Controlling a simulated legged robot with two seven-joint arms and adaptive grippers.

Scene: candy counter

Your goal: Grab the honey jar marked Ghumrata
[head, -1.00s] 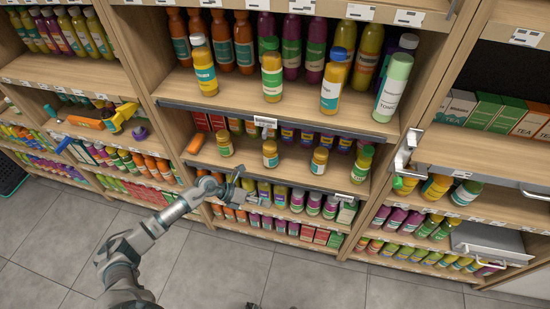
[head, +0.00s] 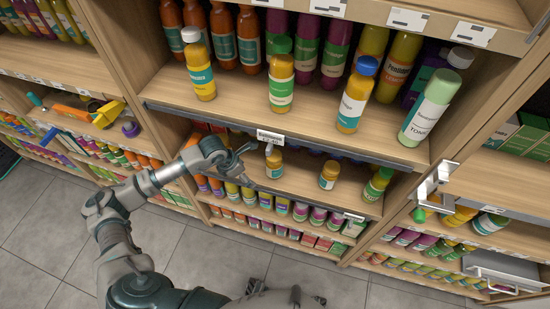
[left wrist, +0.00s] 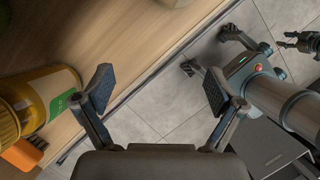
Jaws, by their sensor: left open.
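Small yellow honey-like jars stand on the middle shelf in the head view: one near the centre (head: 273,163) and one to its right (head: 329,176). The name on their labels is too small to read. My left gripper (head: 248,160) is open at the shelf front, left of the centre jar, and hides part of the shelf. In the left wrist view, a yellow jar with a white and green label (left wrist: 50,92) lies left of the open, empty fingers (left wrist: 160,88), outside the gap. My right gripper (left wrist: 208,50) appears there with fingers apart.
A shelf edge with a price tag (head: 270,137) runs above the jars. Tall bottles, one with a blue cap (head: 355,95), stand on the shelf above. A green-capped bottle (head: 377,185) stands right of the jars. Grey floor (head: 45,215) is open in front.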

